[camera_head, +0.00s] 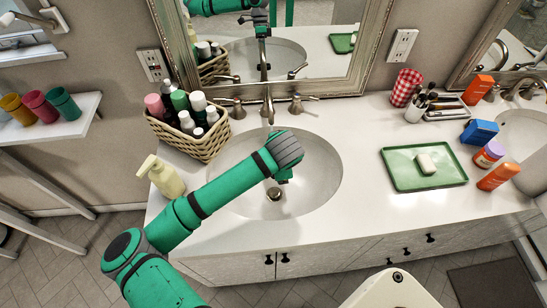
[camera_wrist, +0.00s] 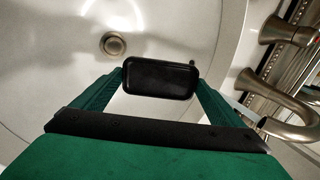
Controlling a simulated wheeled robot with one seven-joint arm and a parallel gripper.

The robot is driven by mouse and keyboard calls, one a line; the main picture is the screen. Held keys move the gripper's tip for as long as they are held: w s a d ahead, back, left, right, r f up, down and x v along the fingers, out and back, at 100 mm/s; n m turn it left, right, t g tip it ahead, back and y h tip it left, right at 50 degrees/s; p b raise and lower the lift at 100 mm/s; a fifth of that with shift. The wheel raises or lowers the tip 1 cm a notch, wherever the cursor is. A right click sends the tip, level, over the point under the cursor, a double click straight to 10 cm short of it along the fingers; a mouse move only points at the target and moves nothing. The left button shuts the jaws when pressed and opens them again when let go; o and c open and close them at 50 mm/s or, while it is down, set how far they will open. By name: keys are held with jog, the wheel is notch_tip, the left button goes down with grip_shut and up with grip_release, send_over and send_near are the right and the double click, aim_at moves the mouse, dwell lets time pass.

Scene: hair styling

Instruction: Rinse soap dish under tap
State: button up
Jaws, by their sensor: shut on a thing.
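In the wrist view my gripper (camera_wrist: 160,82) is shut on a black rectangular soap dish (camera_wrist: 160,79), one finger at each short end. The dish is held over the white sink basin (camera_wrist: 60,50), to the right of the drain (camera_wrist: 113,44). The metal tap (camera_wrist: 292,118) is at the right of that view, apart from the dish. In the head view my arm reaches over the sink (camera_head: 325,180), and the tap (camera_head: 267,104) stands behind my gripper. The dish is hidden or too small to tell there. No water stream is clear.
A wicker basket (camera_head: 207,146) of bottles and a soap pump (camera_head: 160,176) stand left of the sink. A green tray (camera_head: 397,180) with a white soap bar (camera_head: 426,164) lies on the right. Bottles and boxes stand farther right. The mirror (camera_head: 350,72) is behind the tap.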

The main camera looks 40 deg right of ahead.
jog(key=s+a, duration=0.3)
jog(key=s, duration=0.2)
jog(key=shift+s+a, duration=0.3)
jog(key=shift+s, duration=0.1)
dwell(1.4)
jog(key=s+a+r, duration=0.2)
jog(key=s+r, duration=0.2)
jog(key=shift+a, duration=0.4)
dwell(0.9)
